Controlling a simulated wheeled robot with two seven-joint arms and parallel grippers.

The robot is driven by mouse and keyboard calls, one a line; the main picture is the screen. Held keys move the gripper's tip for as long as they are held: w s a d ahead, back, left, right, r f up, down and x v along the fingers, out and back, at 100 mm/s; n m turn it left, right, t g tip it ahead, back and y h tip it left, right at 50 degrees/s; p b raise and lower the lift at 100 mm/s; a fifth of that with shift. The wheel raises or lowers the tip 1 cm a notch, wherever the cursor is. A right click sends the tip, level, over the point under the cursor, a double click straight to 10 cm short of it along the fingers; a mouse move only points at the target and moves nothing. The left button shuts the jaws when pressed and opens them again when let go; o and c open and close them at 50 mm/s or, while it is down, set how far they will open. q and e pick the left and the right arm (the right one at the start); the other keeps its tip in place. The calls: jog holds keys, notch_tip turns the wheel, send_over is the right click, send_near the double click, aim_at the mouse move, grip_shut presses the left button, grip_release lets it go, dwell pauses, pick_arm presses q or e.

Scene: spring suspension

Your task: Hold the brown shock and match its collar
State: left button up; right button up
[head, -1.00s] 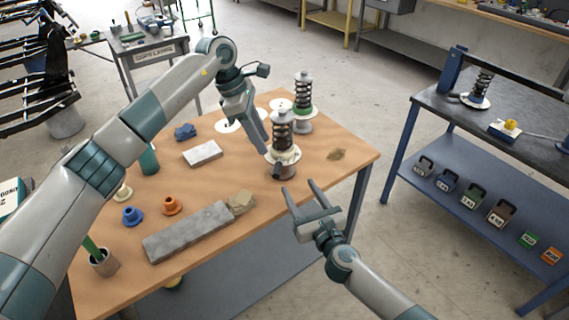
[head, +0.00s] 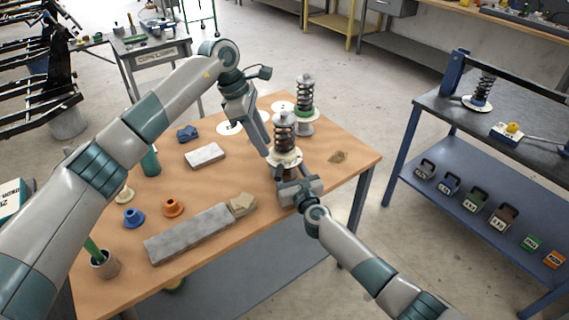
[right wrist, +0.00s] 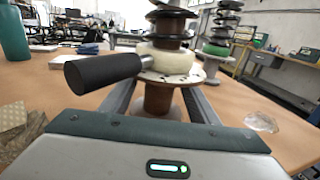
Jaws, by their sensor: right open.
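The brown shock (head: 284,126) stands upright near the table's right side, with a dark coil spring, a cream collar (right wrist: 170,60) and a brown lower body (right wrist: 158,98). My right gripper (head: 288,178) is open, its fingers either side of the lower body, below the collar; in the right wrist view gaps show beside it. A black cylindrical handle (right wrist: 98,72) meets the collar from the left in that view. My left gripper (head: 266,152) reaches down beside the collar; its jaw state is unclear. Loose collars in orange (head: 172,207), blue (head: 133,218) and cream (head: 125,194) sit at the left.
A second shock with a green collar (head: 304,112) stands just behind. A bench (head: 440,107) with another shock stands at right.

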jog(key=shift+w, duration=0.15)
grip_shut()
jog(key=c, duration=0.9)
grip_release()
jog(key=c, duration=0.3)
jog(key=shift+c, duration=0.2)
